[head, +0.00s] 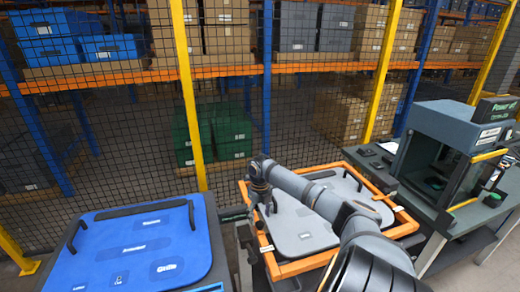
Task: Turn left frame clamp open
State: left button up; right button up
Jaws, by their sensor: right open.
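A grey door panel (303,228) lies in an orange frame (306,263) in the middle of the head view. My right arm reaches in from the bottom right across the panel. My right gripper (265,206) is open over the frame's left side, with its fingers pointing down. The left frame clamp cannot be made out clearly; the gripper covers part of that side. I cannot tell whether the fingers touch anything. Small light marks show on the frame's left and right sides. My left gripper is not in view.
A blue panel (140,250) with black handles lies on a stand at the left. A dark bench (440,206) with a box-shaped machine (440,140) stands at the right. Behind are a mesh fence with yellow posts (188,90), green crates (232,134) and shelves of boxes.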

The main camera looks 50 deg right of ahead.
aim_at(260, 224)
notch_tip(260, 224, up, 9)
dwell(0.7)
